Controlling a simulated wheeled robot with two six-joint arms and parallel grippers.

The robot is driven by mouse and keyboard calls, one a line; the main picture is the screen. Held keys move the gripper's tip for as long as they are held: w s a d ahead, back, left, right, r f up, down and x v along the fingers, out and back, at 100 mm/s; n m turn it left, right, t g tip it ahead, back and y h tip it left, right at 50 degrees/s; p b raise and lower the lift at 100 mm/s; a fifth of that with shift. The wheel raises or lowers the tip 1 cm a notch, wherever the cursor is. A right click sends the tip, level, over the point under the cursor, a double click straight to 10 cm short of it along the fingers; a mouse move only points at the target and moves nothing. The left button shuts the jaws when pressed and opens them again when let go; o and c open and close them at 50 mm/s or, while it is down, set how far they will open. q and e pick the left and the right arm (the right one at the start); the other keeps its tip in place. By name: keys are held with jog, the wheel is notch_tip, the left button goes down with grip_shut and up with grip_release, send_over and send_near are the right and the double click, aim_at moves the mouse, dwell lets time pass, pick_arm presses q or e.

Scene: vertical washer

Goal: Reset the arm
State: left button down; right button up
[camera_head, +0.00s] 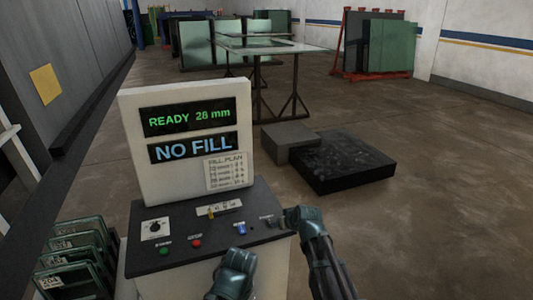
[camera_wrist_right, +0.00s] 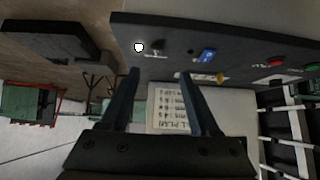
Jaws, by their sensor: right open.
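A control console (camera_head: 205,238) with a white display box (camera_head: 187,130) stands in front of me in the head view. The displays read READY 28 mm and NO FILL. The panel has a knob (camera_head: 155,226), a green button (camera_head: 164,251), a red button (camera_head: 196,243), a yellow selector (camera_head: 211,212) and a blue switch (camera_head: 241,229). My right gripper (camera_head: 284,218) is by the panel's right edge; the right wrist view shows its fingers (camera_wrist_right: 161,82) open and empty. A dark part of my left arm shows at the bottom; its fingers cannot be made out.
Framed glass panes (camera_head: 80,250) stand at lower left. A grey block (camera_head: 290,143) and a low black platform (camera_head: 342,163) lie right of the console. A glass-topped table (camera_head: 265,48) and a red glass rack (camera_head: 378,45) stand behind. The floor at right is clear.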

jog(key=s+a+f+g+h, duration=0.1)
jog(key=s+f+g, duration=0.1)
jog(key=s, duration=0.8)
jog(key=s+a+f+g+h, duration=0.1)
jog(key=s+g, duration=0.3)
jog(key=s, duration=0.5)
jog(key=s+f+g+h, duration=0.2)
jog(key=s+f+g, duration=0.1)
jog(key=s, duration=0.7)
jog(key=shift+s+a+f+b, duration=0.3)
jog(key=shift+a+f+b, duration=0.1)
jog(key=shift+f, duration=0.1)
